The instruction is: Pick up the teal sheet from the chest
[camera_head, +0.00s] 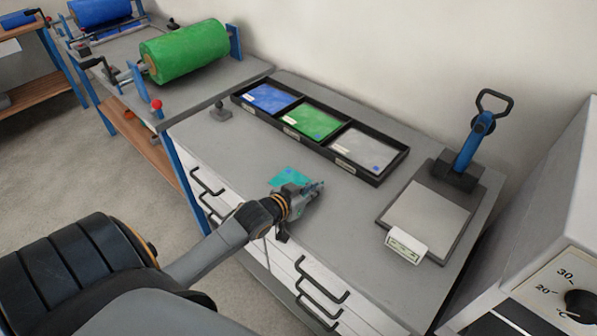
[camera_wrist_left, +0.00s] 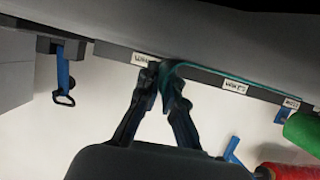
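The teal sheet (camera_head: 288,176) is at the near edge of the grey-topped chest (camera_head: 240,152), partly hidden behind my left gripper (camera_head: 317,188). In the left wrist view the teal sheet (camera_wrist_left: 205,72) shows as a thin, nearly edge-on band that bends at the fingertips. My left gripper (camera_wrist_left: 160,78) has its fingers drawn close together there, with the sheet's edge between the tips. Whether the sheet is clear of the chest top is hard to tell. My right gripper is in neither view.
A black tray (camera_head: 333,157) with blue, green and grey sheet compartments stands along the wall. A blue-handled press (camera_head: 468,150) with a grey plate is at the right. A green roll (camera_head: 186,52) sits on the bench at the left. The chest's front has black handles.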

